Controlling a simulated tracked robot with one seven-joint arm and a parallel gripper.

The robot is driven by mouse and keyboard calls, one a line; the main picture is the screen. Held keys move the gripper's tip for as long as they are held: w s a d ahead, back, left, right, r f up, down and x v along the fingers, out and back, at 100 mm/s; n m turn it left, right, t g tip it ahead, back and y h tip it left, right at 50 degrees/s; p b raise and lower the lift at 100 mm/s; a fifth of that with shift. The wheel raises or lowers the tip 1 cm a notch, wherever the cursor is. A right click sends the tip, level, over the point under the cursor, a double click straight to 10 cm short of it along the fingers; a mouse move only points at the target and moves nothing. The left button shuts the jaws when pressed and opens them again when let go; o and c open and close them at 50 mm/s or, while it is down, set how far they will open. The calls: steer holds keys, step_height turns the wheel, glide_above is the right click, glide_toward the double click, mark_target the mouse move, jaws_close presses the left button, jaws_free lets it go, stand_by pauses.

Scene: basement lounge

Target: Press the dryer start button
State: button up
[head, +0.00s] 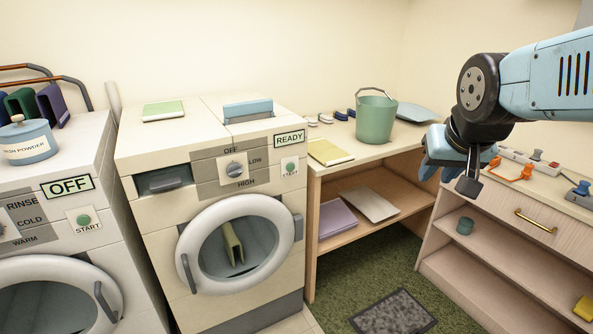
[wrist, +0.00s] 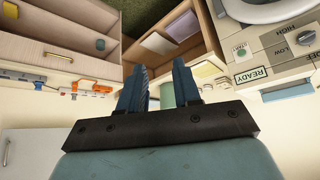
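The dryer (head: 150,225) stands in the middle of the head view, with a READY sign, an OFF/LOW/HIGH knob (head: 234,169) and a round window door. Its green start button (head: 290,166) sits on a small plate labelled START, below the sign. The button also shows upside down at the upper right of the wrist view (wrist: 241,51). My gripper (head: 449,176) is in the air right of the dryer, well apart from the button. Its two blue fingers are apart with nothing between them.
Left is a washer (head: 135,285) with an OFF sign and its own green START button (head: 84,219). Right of the dryer, a shelf table holds a green bucket (head: 375,118) and a yellow book (head: 329,151). A drawer cabinet (head: 480,243) stands below my arm. Space before the button looks clear.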

steer(key=w+a+f, duration=0.1)
steer(key=w, duration=0.3)
steer(key=w+a+f+t, duration=0.1)
steer(key=w, duration=0.3)
steer(key=w+a+f+m+t, duration=0.1)
steer(key=w+f, duration=0.1)
steer(key=w, duration=0.2)
steer(key=shift+f, duration=0.1)
jaws_close()
steer(key=w+a+f+m+t+y, duration=0.6)
steer(key=w+a+f+m+y, duration=0.4)
steer(key=w+a+f, duration=0.6)
steer(key=shift+a+f+t, duration=0.3)
steer(key=shift+a+f, duration=0.6)
steer(key=shift+f, duration=0.85)
steer(key=shift+w, duration=0.1)
